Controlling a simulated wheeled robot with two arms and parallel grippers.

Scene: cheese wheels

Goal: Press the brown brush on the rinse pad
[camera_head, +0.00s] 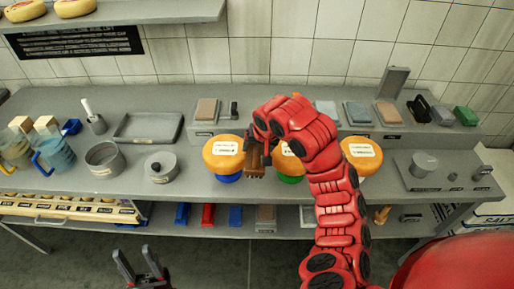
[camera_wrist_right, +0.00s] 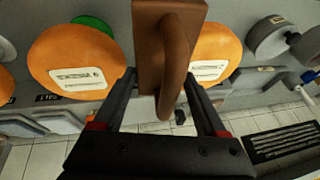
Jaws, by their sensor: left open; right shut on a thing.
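The brown brush (camera_head: 255,160) is held by my right gripper (camera_head: 262,143), between two orange cheese wheels above the table. In the right wrist view the brush (camera_wrist_right: 152,45) shows its flat brown block and curved handle, with the black fingers on both sides of the handle. Several flat pads sit on the raised back ledge: a tan pad (camera_head: 206,109), a blue-grey pad (camera_head: 358,112) and a brownish pad (camera_head: 388,112). I cannot tell which is the rinse pad; the labels are too small to read. My left gripper (camera_head: 140,262) is open and empty, low in front of the table.
The left cheese wheel (camera_head: 223,152) and right cheese wheel (camera_head: 362,156) stand on coloured bases; a middle one is partly hidden by my right arm. A grey tray (camera_head: 148,127), pots and jugs stand left. A green block (camera_head: 466,116) sits far right.

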